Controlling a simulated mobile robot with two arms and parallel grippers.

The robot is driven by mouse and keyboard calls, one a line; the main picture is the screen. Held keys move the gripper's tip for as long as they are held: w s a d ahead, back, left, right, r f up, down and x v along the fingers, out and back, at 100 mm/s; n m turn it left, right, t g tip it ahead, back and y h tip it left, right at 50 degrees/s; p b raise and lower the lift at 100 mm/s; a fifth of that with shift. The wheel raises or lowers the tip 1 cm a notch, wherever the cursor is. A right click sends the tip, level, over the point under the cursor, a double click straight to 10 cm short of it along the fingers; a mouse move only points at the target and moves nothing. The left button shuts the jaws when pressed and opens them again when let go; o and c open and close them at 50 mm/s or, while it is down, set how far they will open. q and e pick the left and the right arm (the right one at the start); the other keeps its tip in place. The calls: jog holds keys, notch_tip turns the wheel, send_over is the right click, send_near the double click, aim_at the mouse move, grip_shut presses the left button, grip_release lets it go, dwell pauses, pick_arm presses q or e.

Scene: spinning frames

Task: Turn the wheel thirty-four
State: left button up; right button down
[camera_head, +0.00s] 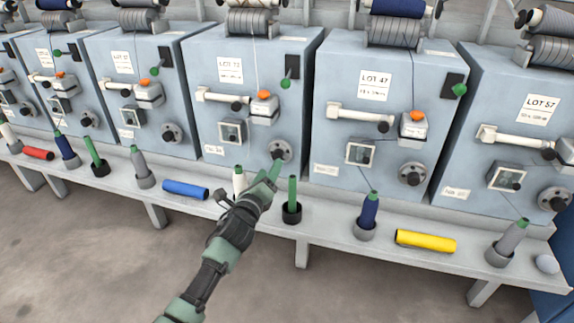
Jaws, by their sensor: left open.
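A round grey handwheel (280,151) with a dark hub sits low on the front of the middle blue-grey machine (205,115). My left gripper (276,168) is open with its fingertips just at the wheel's lower edge; I cannot tell whether they touch it. Part of the wheel is hidden behind the fingers. Similar wheels sit on the machine to the right (412,174), the far-right machine (555,199) and the one to the left (171,133). The small plates near the wheels are too small to read, so I cannot tell which is thirty-four. My right gripper is not in view.
A narrow grey ledge (330,229) runs below the machines. It carries a green bobbin (292,200), a white one (238,180), a blue cone (369,210), a blue roll (186,190) and a yellow roll (425,241). The floor in front is clear.

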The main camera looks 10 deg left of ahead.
aim_at(280, 152)
pick_arm(q)
jog(key=shift+w+b, duration=0.65)
jog(key=shift+w, duration=2.15)
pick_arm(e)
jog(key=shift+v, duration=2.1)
pick_arm(q)
jog(key=shift+d, duration=0.1)
grip_shut()
